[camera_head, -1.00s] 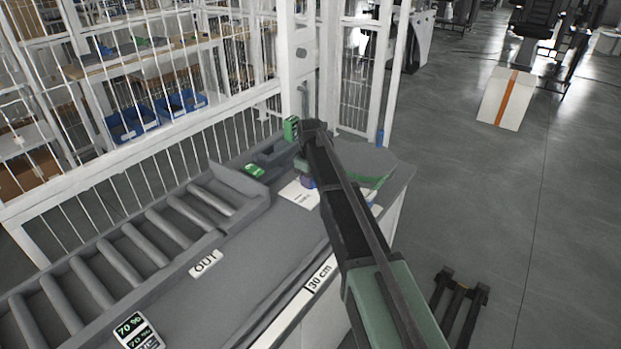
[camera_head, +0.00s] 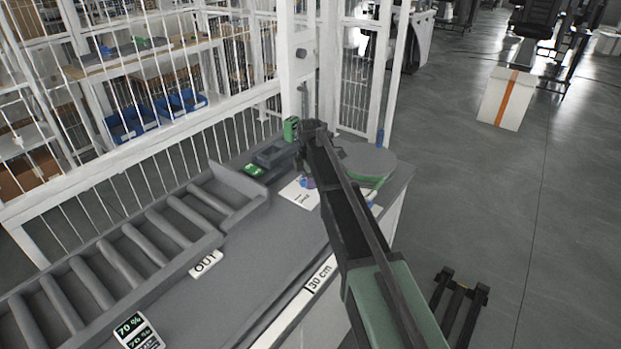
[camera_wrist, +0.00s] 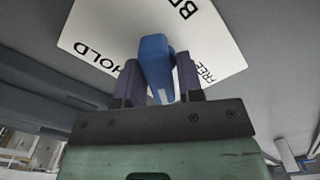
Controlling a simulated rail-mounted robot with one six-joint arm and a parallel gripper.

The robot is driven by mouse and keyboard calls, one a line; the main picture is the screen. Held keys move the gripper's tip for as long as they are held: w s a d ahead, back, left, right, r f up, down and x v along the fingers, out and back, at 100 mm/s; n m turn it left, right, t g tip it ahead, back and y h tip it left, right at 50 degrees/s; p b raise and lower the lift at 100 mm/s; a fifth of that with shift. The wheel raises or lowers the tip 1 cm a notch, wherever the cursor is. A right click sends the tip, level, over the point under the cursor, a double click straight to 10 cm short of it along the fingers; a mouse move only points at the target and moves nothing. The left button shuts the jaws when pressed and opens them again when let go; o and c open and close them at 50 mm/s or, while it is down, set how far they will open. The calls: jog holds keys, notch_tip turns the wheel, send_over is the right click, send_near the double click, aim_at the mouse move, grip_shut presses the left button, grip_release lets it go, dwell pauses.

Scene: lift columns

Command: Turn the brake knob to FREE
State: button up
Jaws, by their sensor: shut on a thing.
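The blue brake knob (camera_wrist: 154,62) stands on a white label (camera_wrist: 98,28) in the wrist view. The label reads HOLD on the left and FREE on the right, with a partly cut-off word at the top. The knob's lower end, with a white mark, lies between HOLD and FREE; its exact setting is unclear. My gripper (camera_wrist: 160,78) is shut on the knob, with one dark purple finger on each side. In the head view the label (camera_head: 301,194) lies on the grey bench, and my arm hides most of the knob.
A grey round disc (camera_head: 368,163) sits right of my wrist. A green-topped device (camera_head: 254,169) and a dark grey block (camera_head: 274,153) are left of it. A roller conveyor (camera_head: 130,250) marked OUT runs along the left. A white post (camera_head: 297,80) stands close behind.

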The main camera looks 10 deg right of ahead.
jog(key=shift+n, duration=0.9)
jog(key=n, duration=0.5)
jog(key=o, duration=0.6)
jog(key=shift+o, duration=0.2)
notch_tip(320, 180, up, 9)
jog(key=p, duration=0.9)
jog(key=shift+r, duration=0.15)
